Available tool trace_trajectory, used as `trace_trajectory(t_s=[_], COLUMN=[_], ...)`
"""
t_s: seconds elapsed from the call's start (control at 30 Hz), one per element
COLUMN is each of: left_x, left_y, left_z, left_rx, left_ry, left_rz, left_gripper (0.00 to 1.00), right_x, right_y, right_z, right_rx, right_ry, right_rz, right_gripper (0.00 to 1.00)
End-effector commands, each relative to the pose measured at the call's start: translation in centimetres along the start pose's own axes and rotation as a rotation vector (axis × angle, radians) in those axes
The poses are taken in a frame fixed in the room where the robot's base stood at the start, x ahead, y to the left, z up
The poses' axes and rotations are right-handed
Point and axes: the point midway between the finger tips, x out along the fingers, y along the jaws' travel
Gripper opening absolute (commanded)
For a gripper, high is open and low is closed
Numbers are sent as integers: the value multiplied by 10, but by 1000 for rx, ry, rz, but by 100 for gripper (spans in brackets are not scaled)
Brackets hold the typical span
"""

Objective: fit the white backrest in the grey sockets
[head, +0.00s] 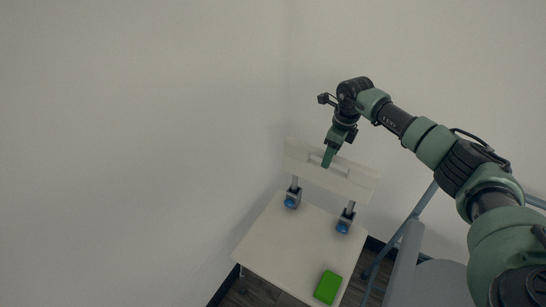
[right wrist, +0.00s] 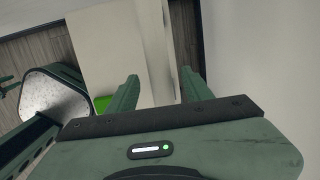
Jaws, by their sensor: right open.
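The white backrest (head: 348,183) stands at the back of a white seat (head: 285,245), with a slot near its top. Its two grey posts reach down to the grey sockets (head: 293,196) (head: 346,217), which carry blue knobs. I cannot tell how deep the posts sit. My right gripper (head: 327,160) is open and points down at the backrest's slot. In the right wrist view its two fingers (right wrist: 157,90) are spread, with the pale edge of the backrest (right wrist: 153,45) between them. I cannot tell whether they touch it.
A green block (head: 328,287) lies on the seat's front right corner. A grey chair (head: 430,282) with a blue-grey tubular frame stands close to the right. Bare walls rise at the left and behind. Dark wooden floor shows below the seat.

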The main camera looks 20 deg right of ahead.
Motion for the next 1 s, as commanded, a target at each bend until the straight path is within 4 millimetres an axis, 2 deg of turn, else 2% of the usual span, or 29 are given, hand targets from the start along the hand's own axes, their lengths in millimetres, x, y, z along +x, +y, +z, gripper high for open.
trace_trajectory(t_s=[0.03,0.1,0.73,0.8,1.0], left_x=[-14,-24,-110,-98,-93], left_y=[0,0,-1,-1,0], left_z=[-1,-2,-12,-10,-9], left_rx=[0,0,0,0,0], left_ry=[0,0,3,4,2], left_rz=[0,0,1,1,2], left_gripper=[36,36,36,36,36], right_x=[-17,-32,-157,-145,-145], right_y=[-1,-1,-1,14,48], right_z=[2,4,19,28,50], right_rx=[1,1,0,-77,-276], right_ry=[-2,-2,-2,-4,-10], right_rz=[-2,-2,-3,8,32], right_gripper=[51,51,51,51,51])
